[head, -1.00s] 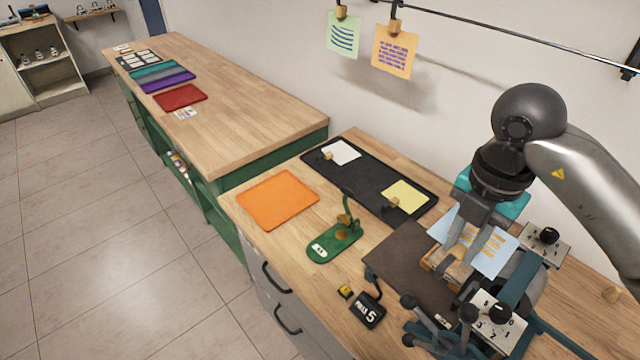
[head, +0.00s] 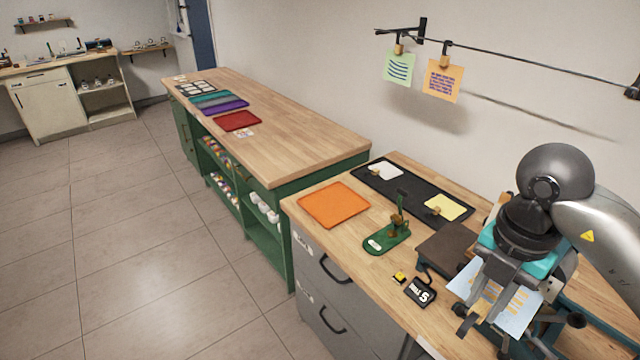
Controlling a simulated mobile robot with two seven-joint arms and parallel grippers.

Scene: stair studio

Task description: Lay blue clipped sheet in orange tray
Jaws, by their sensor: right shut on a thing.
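The blue clipped sheet (head: 516,312), pale blue with orange marks, hangs at my right gripper (head: 492,292). That gripper is shut on it at lower right, in front of a bench press; its fingertips and the clip are hard to make out. The orange tray (head: 334,204) lies flat and empty on the wooden bench, to the left of and beyond the gripper, well apart from the sheet. My left gripper is not in view.
A green stand (head: 388,238) and a black counter block (head: 420,291) stand between tray and gripper. A black tray (head: 408,194) holds white and yellow clipped sheets behind. Green and orange sheets hang from a rail. A longer bench (head: 290,140) stands beyond.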

